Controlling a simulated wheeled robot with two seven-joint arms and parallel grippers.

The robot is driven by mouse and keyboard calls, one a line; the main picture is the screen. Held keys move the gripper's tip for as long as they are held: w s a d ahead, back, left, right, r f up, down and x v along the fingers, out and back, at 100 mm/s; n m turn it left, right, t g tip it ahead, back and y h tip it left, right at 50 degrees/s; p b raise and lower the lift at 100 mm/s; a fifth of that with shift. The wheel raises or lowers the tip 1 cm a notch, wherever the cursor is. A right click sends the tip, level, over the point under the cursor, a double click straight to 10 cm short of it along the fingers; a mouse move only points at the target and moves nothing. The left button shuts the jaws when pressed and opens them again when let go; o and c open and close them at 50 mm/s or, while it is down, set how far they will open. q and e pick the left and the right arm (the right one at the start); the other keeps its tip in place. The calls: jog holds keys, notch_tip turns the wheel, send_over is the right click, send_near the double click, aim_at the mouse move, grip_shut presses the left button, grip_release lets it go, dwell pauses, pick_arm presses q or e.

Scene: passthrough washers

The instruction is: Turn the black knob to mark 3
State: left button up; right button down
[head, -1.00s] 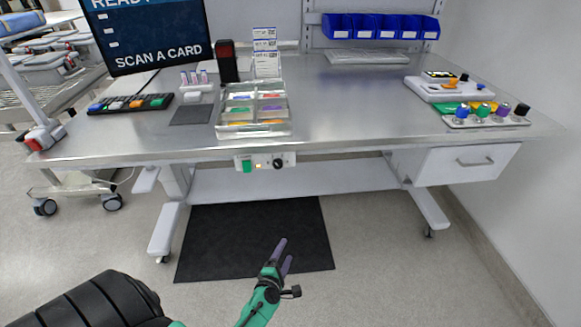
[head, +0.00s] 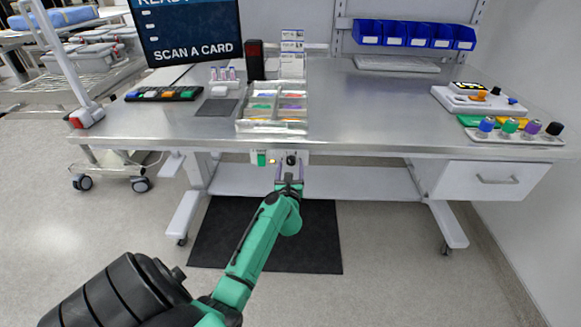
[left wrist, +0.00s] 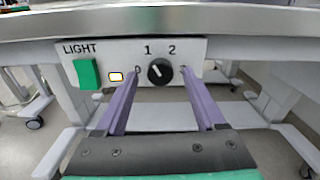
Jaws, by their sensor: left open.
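The black knob (head: 291,160) is on a white control panel (left wrist: 220,50) under the front edge of the workbench. In the left wrist view the knob (left wrist: 159,71) has a small white pointer mark, too small to read surely. Labels 0, 1 and 2 show around it; no 3 is visible, and the right finger covers part of the panel there. My left gripper (head: 289,174) is open in front of the panel, its purple fingers to either side of the knob, with gaps between. I cannot tell whether the fingertips touch the panel. My right gripper is not in view.
A green switch (left wrist: 87,74) labelled LIGHT and a small lit indicator (left wrist: 116,77) sit left of the knob. The steel bench edge (left wrist: 200,20) runs just above the panel. A drawer (head: 490,186) hangs at the right. Below is a black mat (head: 225,235).

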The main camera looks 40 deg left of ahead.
pick_arm(q)
jog(key=shift+w+a, duration=0.15)
jog(key=shift+w, duration=0.05)
grip_shut()
